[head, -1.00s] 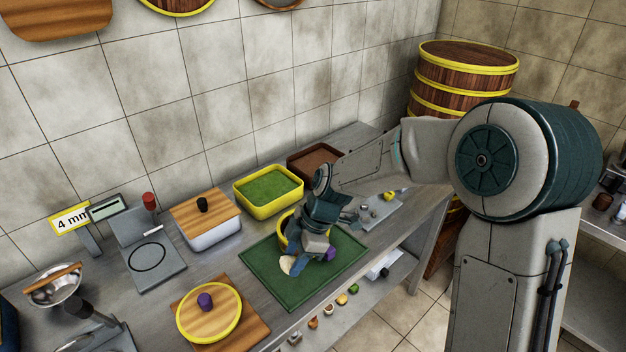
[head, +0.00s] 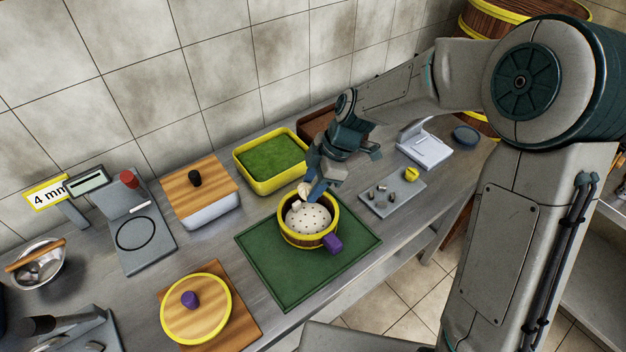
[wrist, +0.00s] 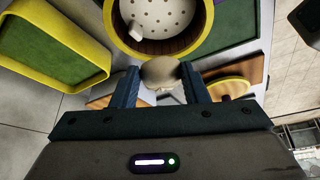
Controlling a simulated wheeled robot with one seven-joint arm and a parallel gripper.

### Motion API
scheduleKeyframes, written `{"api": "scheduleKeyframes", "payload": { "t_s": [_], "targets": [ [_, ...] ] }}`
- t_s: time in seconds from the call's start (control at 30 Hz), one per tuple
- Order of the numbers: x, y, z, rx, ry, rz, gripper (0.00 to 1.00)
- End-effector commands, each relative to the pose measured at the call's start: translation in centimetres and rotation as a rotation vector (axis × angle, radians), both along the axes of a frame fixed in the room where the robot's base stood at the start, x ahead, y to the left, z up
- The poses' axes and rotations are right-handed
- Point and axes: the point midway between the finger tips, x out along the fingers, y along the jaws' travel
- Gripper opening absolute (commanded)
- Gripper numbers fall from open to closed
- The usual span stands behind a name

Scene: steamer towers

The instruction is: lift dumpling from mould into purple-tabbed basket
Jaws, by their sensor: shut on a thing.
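The purple-tabbed basket (head: 282,233) is round, with a yellow rim, a purple tab (head: 333,244) and a white dotted liner; it stands on the green mat. My gripper (head: 304,188) is above its back rim, shut on a pale rounded dumpling (wrist: 160,72). In the wrist view the dumpling sits between both fingers, just outside the basket's rim (wrist: 178,48) in the picture. A small pale piece (wrist: 136,31) lies on the liner inside the basket. I cannot surely tell which thing is the mould.
A yellow tray with a green inside (head: 243,171) stands behind left. A wooden lid with a purple knob (head: 222,318) lies at front left. A grey plate with small pieces (head: 385,203) and a white hinged device (head: 432,151) are at right. Bare mat (head: 280,285) lies in front.

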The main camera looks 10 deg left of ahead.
Motion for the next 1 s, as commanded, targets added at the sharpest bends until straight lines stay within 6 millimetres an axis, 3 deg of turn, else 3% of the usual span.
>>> {"api": "scheduleKeyframes", "payload": {
  "t_s": [0.27,1.0],
  "targets": [
    [0.0,-0.1,-0.8,0.002,0.001,-0.042,0.19],
    [-0.1,0.0,-9.0,0.001,0.002,-0.040,0.19]
  ]
}}
